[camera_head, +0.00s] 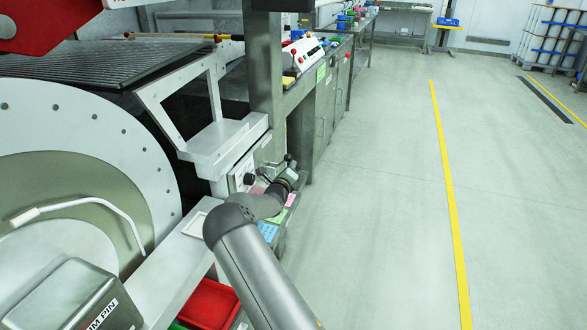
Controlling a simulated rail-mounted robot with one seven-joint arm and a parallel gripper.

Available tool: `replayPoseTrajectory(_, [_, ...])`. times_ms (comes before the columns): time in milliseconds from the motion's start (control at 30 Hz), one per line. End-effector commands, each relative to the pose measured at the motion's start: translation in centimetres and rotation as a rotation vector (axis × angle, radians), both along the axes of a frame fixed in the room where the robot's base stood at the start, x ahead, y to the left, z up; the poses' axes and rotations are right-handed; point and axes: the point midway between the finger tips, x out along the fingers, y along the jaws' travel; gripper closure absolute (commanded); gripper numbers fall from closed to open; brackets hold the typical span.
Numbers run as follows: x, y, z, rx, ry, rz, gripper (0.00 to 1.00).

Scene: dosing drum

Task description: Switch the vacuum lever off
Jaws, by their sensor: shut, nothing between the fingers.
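My gripper (268,183) is at the far end of my grey arm, close to the front of a pale control panel (240,170) on the side of the drum machine. It is small and partly covered by my wrist; it looks shut and empty. A dark round knob (249,179) shows on the panel just left of it. I cannot make out the vacuum lever for certain, and my wrist and arm hide part of this area. I cannot tell whether the gripper touches anything.
The large round drum face (75,130) fills the left, with a bent white handle (80,204) across it. A red bin (208,303) is below the machine's ledge. Benches with a control box (303,55) run back beyond the panel. The floor (370,200) at right is clear.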

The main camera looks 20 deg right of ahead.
Motion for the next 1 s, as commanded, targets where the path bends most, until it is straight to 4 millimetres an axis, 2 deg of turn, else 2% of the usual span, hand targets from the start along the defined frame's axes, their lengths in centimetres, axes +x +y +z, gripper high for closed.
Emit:
replayPoseTrajectory(100, [0.3,0.4,1.0,-0.003,0.004,0.001,1.0])
replayPoseTrajectory(400, [1.1,1.2,2.1,0.0,0.003,0.0,1.0])
replayPoseTrajectory(1000, [1.5,1.7,2.6,0.001,0.003,-0.001,1.0])
